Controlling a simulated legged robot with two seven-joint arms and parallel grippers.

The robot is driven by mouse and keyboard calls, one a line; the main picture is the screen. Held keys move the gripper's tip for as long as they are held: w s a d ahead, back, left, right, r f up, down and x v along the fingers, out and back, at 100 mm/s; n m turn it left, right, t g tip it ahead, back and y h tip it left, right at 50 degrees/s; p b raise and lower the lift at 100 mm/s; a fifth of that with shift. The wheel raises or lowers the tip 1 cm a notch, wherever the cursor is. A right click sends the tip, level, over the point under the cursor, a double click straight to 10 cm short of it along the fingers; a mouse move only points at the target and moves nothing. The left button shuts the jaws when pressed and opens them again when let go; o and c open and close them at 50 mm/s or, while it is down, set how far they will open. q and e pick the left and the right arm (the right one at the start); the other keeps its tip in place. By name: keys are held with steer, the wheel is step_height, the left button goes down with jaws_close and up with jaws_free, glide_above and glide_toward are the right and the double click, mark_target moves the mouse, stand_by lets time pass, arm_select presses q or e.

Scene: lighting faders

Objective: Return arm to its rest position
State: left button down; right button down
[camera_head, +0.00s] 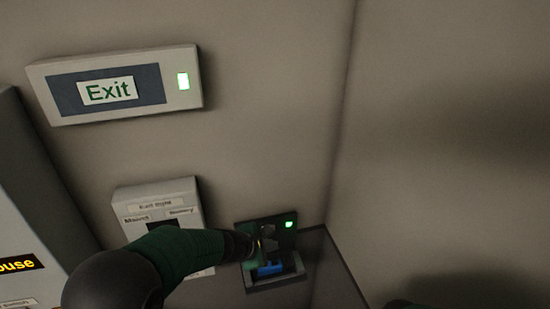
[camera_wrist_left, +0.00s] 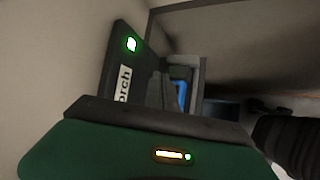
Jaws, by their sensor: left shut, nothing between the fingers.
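My left arm comes in from the lower left in the head view. Its gripper (camera_head: 258,256) is shut and empty at the dark wall holder (camera_head: 262,229), close to a blue object (camera_head: 270,269) in the holder's tray. In the left wrist view the gripper's dark fingers (camera_wrist_left: 160,92) stand in front of the holder's tray, and the blue object (camera_wrist_left: 182,92) shows just beyond them. The holder's panel (camera_wrist_left: 122,60) carries a lit green lamp and a partly hidden label ending in "orch". Whether the fingers touch the blue object cannot be told. My right gripper is not in view.
A white-framed Exit sign (camera_head: 110,90) with a lit green lamp is on the wall above. A pale labelled box (camera_head: 160,199) is partly behind my left arm. A grey cabinet (camera_head: 30,180) stands at the left. The wall right of the corner is bare.

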arm_select(q)
steer(key=s+a+f+m+g+y+b, duration=0.2)
steer(key=s+a+f+m+b, duration=0.1)
steer(key=s+a+m, duration=0.6)
steer(key=s+a+f+m+g+y+b, duration=0.2)
steer(key=s+a+f+m, duration=0.4)
steer(key=s, duration=0.9)
steer(key=a+m+y+b, duration=0.1)
steer(key=a+m, duration=0.1)
steer(key=shift+s+a+f+m+y, duration=0.15)
steer(key=shift+s+a+m+y, duration=0.15)
steer(key=shift+a+m, duration=0.1)
steer(key=shift+s, duration=0.1)
